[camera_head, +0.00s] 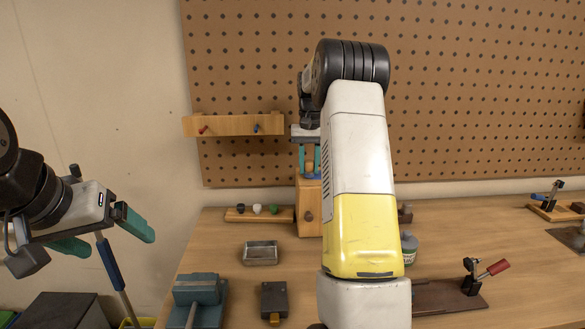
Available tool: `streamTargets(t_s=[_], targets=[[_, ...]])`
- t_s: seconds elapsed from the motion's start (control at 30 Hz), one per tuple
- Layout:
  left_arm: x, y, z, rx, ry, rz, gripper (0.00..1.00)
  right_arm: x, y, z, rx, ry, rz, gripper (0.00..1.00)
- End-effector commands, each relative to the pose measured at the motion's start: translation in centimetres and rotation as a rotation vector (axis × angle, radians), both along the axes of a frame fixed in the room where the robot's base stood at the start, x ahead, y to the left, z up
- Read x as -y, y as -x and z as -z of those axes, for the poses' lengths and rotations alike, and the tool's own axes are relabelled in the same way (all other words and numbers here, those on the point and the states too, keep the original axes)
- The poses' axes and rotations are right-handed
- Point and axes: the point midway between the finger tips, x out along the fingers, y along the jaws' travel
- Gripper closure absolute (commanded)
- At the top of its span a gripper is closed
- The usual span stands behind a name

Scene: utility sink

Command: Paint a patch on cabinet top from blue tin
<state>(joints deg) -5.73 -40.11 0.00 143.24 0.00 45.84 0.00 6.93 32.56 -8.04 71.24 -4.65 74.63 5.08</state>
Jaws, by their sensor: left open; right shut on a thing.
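The wooden cabinet (309,205), a small upright box with a dark round knob, stands at the back of the bench under the pegboard. My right gripper (310,169) points down just above the cabinet top, its teal fingers shut on a small tan-handled thing, probably a brush (309,168). Blue shows directly below it at the cabinet top; I cannot tell whether this is bristles or paint. A grey tin with a greenish label (410,250) is half hidden behind my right arm. I cannot make out a blue tin. My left gripper (108,235) is open and empty, left of the bench.
A metal tray (260,253), a blue-grey vise (198,292) and a dark block (274,299) lie at the front left. A toggle clamp with a red handle (487,271) is at right. A rack with small knobs (245,214) is left of the cabinet.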

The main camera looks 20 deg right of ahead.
Motion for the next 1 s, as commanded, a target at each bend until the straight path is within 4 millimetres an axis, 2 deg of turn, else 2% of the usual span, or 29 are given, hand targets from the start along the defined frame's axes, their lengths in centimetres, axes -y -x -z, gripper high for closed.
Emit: streamTargets(t_s=[0.43, 1.0], targets=[[0.0, 0.0, 0.0, 0.0, 0.0, 0.0, 0.12, 0.2, -0.1, -4.6, 0.007, 0.003, 0.001, 1.0], [0.0, 0.0, 0.0, 0.0, 0.0, 0.0, 0.12, 0.2, -0.1, -5.9, 0.007, 0.003, 0.002, 1.0]])
